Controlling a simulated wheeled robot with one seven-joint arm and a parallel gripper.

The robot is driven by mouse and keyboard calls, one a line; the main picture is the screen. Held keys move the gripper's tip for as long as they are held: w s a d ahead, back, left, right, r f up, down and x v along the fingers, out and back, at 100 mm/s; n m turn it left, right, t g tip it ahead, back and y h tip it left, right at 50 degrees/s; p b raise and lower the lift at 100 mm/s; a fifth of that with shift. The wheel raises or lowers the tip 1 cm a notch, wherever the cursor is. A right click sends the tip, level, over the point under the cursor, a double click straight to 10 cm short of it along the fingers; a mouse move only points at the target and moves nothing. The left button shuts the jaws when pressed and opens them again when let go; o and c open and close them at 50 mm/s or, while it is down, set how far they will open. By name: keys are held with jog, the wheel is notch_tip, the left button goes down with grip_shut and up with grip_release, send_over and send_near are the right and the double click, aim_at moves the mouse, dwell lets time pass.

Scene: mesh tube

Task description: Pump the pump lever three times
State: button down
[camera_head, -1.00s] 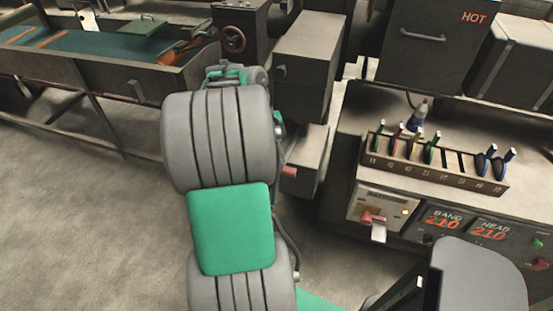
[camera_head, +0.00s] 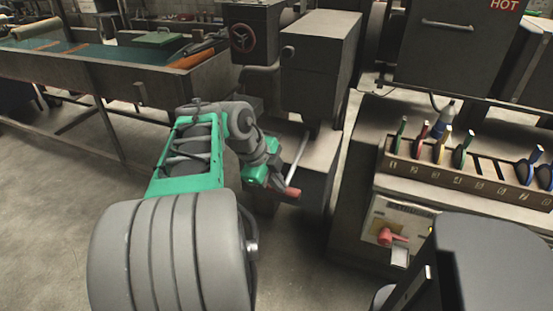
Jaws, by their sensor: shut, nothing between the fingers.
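The pump lever looks to be the thin metal rod with a red grip (camera_head: 292,192) on the front of a grey machine's lower block, left of the control bench. The rod slants up from the grip toward the block. My gripper (camera_head: 272,184) is at the end of my green and grey arm, just left of the red grip. It is small in the picture, with its fingers shut and nothing held. I cannot tell whether it touches the grip.
A tall grey cabinet (camera_head: 320,60) stands behind the lever. A bench with a tool rack (camera_head: 465,173) and a red switch (camera_head: 388,236) is at right. A long trough table (camera_head: 120,85) is at back left. Bare floor (camera_head: 50,190) lies at left.

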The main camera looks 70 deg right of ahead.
jog(key=shift+s+a+f, duration=0.1)
jog(key=shift+a+f, duration=0.2)
jog(key=shift+f, duration=0.55)
jog(key=s+p+v, duration=0.1)
jog(key=p+v, duration=0.4)
jog(key=v, duration=1)
jog(key=shift+d+r, duration=0.15)
jog(key=shift+r, duration=0.2)
